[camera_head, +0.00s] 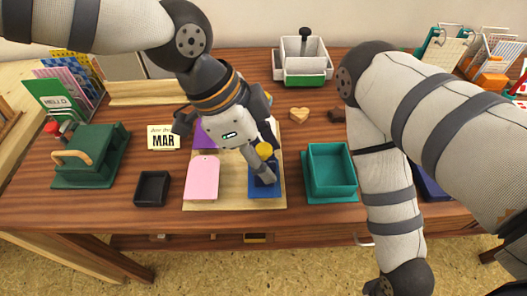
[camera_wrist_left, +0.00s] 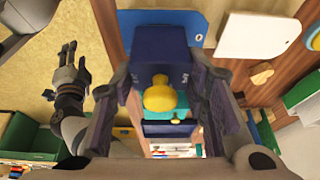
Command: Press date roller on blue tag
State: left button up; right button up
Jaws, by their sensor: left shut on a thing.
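My left gripper (camera_head: 262,163) is shut on the date roller, a dark blue block with a yellow knob (camera_head: 264,149). In the left wrist view the roller (camera_wrist_left: 160,48) sits between both fingers, knob toward the camera. The roller is over the blue tag (camera_head: 257,192), which lies on a pale wooden board (camera_head: 235,205). The tag's edge and hole show beyond the roller in the left wrist view (camera_wrist_left: 192,25). I cannot tell whether the roller touches the tag.
A pink tag (camera_head: 201,178) and a partly hidden purple tag (camera_head: 203,138) lie on the board. A teal open box (camera_head: 331,170) stands to the right, a small black tray (camera_head: 152,188) and a green stamp box (camera_head: 95,150) to the left. My right arm covers the right side.

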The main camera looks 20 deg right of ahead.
pick_arm(q)
notch_tip(320, 180, up, 5)
jog(key=shift+r+p, duration=0.1)
jog(key=shift+p, duration=0.8)
jog(key=shift+r, duration=0.95)
pick_arm(e)
jog(key=shift+t, duration=0.6)
jog(key=w+r, duration=0.2)
jog(key=w, duration=0.1)
jog(key=shift+r, duration=0.4)
